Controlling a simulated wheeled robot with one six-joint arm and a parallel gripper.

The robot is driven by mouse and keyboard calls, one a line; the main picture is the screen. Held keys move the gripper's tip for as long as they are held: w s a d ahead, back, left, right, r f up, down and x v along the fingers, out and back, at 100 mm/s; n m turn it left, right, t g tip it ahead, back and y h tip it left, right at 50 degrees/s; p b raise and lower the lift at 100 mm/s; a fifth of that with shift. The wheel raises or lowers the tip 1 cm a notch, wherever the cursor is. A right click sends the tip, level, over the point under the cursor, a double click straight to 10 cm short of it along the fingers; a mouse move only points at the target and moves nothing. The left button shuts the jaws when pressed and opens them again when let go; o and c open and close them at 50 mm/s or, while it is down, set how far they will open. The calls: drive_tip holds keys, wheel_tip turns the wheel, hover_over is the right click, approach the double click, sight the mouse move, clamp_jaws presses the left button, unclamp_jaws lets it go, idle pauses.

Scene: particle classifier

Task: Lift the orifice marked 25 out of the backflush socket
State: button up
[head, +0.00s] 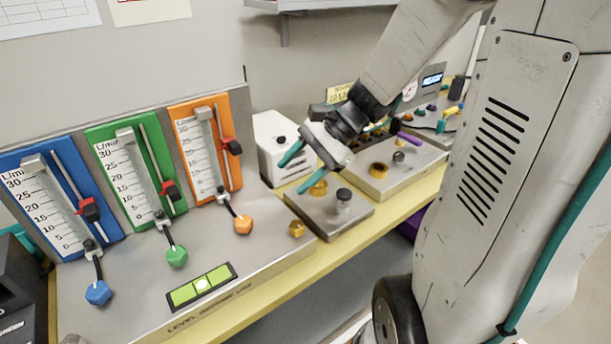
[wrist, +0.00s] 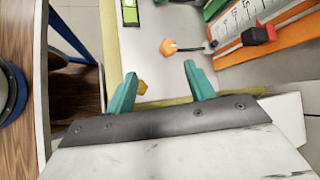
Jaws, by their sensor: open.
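No marking 25 is legible, so I cannot tell which brass piece is that orifice. One brass piece (head: 318,187) sits on a small grey plate (head: 330,222), partly behind my gripper, beside a grey knob-topped post (head: 343,198). Another small brass piece (head: 297,229) is at the right end of the big grey panel. A wider brass ring (head: 379,170) is on the farther grey block. My gripper (head: 291,178) is open and empty above the small plate, its teal fingers pointing down-left. In the wrist view my gripper (wrist: 160,70) has a brass piece (wrist: 142,87) beside its left finger.
Blue (head: 60,205), green (head: 135,175) and orange (head: 205,148) flowmeters stand at left, with hex knobs in front. A white box (head: 275,150) is behind my gripper. A green level (head: 202,287) lies on the panel. A yellow bench edge (head: 350,240) runs along the front.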

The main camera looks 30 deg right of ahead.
drive_tip(key=w+d+f+m+t, duration=0.2)
drive_tip(key=d+f+m, duration=0.1)
drive_tip(key=d+m, duration=0.1)
drive_tip(key=w+d+f+m+t, duration=0.2)
drive_tip(key=w+d+f+m, duration=0.1)
drive_tip(key=d+f+m, duration=0.1)
drive_tip(key=w+d+f+m+t+h, duration=0.1)
drive_tip(key=w+d+f+m+t, duration=0.1)
drive_tip(key=d+m, duration=0.3)
drive_tip(key=shift+w+d+f+m+t, duration=0.15)
drive_tip(key=shift+d+f, duration=0.1)
drive_tip(key=shift+d, duration=0.25)
drive_tip(key=shift+w+d+f+m+t, duration=0.1)
drive_tip(key=shift+d+f, duration=0.1)
drive_tip(key=shift+d, duration=0.35)
drive_tip(key=shift+w+d+f+m+t, duration=0.15)
drive_tip(key=shift+d+f, duration=0.1)
drive_tip(key=shift+d, duration=0.25)
drive_tip(key=x, duration=0.4)
drive_tip(key=f+x, duration=0.1)
drive_tip(key=x, duration=0.2)
drive_tip(key=shift+s+d+r, duration=0.1)
drive_tip(key=shift+d, duration=0.15)
drive_tip(key=shift+c, duration=0.3)
drive_tip(key=c, duration=1.1)
drive_tip(key=shift+r, duration=0.1)
